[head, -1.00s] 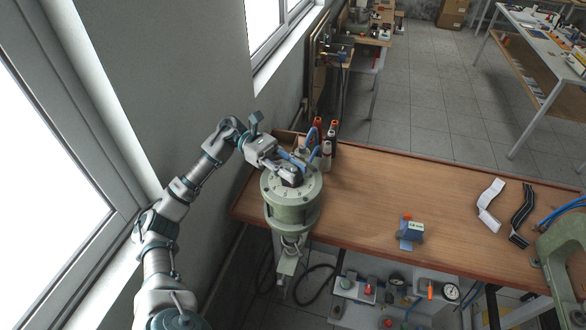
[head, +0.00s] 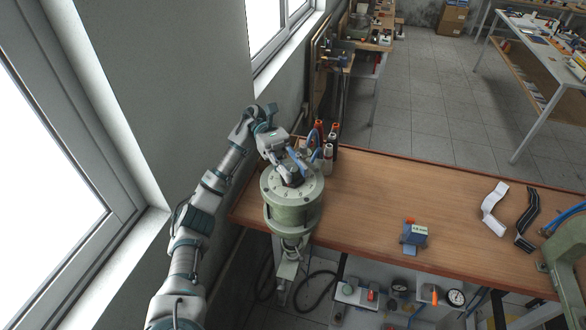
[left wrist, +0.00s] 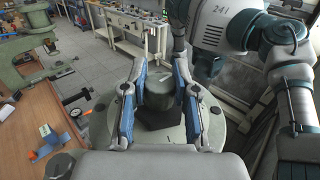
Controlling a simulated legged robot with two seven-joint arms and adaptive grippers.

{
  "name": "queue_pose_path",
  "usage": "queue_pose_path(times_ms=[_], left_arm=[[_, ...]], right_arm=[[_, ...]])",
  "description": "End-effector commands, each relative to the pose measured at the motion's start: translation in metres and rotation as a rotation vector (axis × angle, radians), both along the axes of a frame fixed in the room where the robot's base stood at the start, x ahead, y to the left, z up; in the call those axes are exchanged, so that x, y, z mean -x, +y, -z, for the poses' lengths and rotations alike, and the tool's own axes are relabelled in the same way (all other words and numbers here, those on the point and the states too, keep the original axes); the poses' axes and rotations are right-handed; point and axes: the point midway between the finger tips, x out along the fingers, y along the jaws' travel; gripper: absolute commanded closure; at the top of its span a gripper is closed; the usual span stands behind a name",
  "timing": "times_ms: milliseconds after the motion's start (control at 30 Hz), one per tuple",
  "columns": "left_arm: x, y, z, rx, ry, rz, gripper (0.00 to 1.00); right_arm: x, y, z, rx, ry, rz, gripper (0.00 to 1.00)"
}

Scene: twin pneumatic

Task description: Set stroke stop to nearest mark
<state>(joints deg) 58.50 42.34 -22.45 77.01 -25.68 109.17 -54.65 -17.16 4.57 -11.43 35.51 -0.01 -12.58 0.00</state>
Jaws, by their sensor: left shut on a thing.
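The green-grey cylindrical pneumatic unit (head: 290,208) stands at the left end of the bench, with small marks around its top face. My left gripper (head: 293,176) is over the top face. In the left wrist view its two blue-and-grey fingers (left wrist: 161,112) are on either side of the knob and shut on it. A light line shows on top of the knob. Which mark it points to cannot be made out. My right gripper is not in view.
Bottles with red tops (head: 327,135) stand close behind the unit. A small blue-grey device (head: 414,235) sits mid-bench. A white strip (head: 494,208) and a black strip (head: 526,215) lie to the right, near a green machine (head: 567,252). Bench between is clear.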

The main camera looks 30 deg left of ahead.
Motion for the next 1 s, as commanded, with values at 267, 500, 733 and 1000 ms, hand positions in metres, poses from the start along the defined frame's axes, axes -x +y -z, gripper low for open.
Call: queue_pose_path(times_ms=[267,500,733,1000], left_arm=[[-0.001,0.001,0.000,0.000,0.000,-0.005,0.46],[0.001,0.000,0.000,-0.001,-0.001,-0.003,0.45],[0.001,-0.001,-0.019,0.000,-0.005,-0.003,0.45],[-0.002,0.001,-0.073,0.002,-0.003,-0.003,0.45]], right_arm=[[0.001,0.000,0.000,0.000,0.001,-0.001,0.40],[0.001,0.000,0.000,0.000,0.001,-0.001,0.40],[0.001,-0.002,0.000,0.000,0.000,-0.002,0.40],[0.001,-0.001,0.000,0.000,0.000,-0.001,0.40]])
